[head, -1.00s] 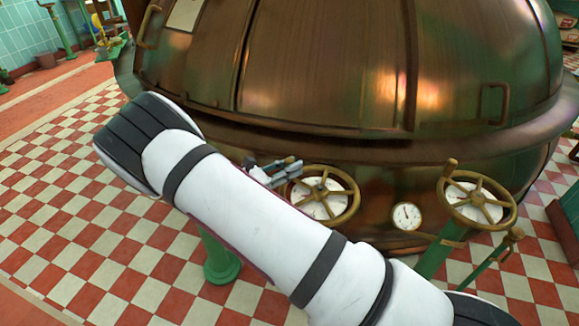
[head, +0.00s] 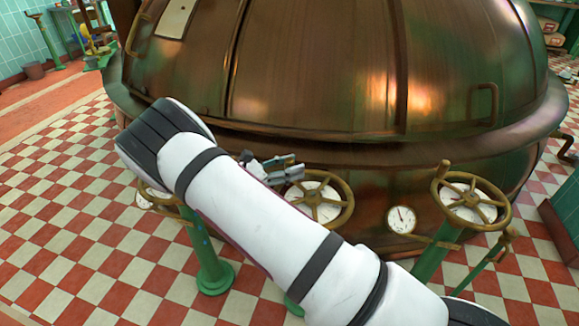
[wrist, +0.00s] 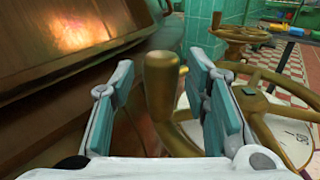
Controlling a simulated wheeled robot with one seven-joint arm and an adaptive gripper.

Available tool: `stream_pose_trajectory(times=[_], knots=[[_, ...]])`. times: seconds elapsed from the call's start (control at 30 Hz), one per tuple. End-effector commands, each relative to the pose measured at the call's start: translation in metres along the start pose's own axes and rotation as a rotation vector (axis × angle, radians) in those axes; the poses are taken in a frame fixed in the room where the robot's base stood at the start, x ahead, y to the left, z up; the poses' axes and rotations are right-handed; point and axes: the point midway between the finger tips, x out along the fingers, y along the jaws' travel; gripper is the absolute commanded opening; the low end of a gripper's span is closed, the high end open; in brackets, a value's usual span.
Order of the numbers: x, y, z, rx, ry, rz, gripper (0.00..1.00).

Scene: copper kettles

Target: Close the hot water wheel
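A brass handwheel (head: 320,204) over a white dial stands in front of the copper kettle in the head view. My gripper (head: 285,168) is at its upper left edge. In the wrist view the two fingers of my gripper (wrist: 162,68) stand apart, with an upright brass handle (wrist: 162,90) between them. A gap shows on each side of the handle, so it looks ungripped. A handwheel (wrist: 275,110) lies right of the fingers, partly hidden by the right one. I cannot read a hot water label on any wheel.
The copper kettle (head: 330,70) fills the back. A second handwheel (head: 472,203) on a green post stands at the right beside a small gauge (head: 402,219). Another wheel (head: 152,198) is partly hidden behind my arm. The checkered floor (head: 70,220) at left is clear.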

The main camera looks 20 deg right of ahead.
Motion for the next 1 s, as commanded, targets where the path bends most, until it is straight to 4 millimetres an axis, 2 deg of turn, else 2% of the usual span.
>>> stream_pose_trajectory(times=[0.2,0.33,0.73,1.0], knots=[[-0.002,0.0,0.0,0.0,0.0,0.0,0.42],[-0.013,0.001,-0.001,0.0,0.001,0.003,0.42],[-0.09,0.0,-0.001,0.001,0.001,0.002,0.42],[-0.118,0.0,-0.001,0.0,0.0,0.001,0.42]])
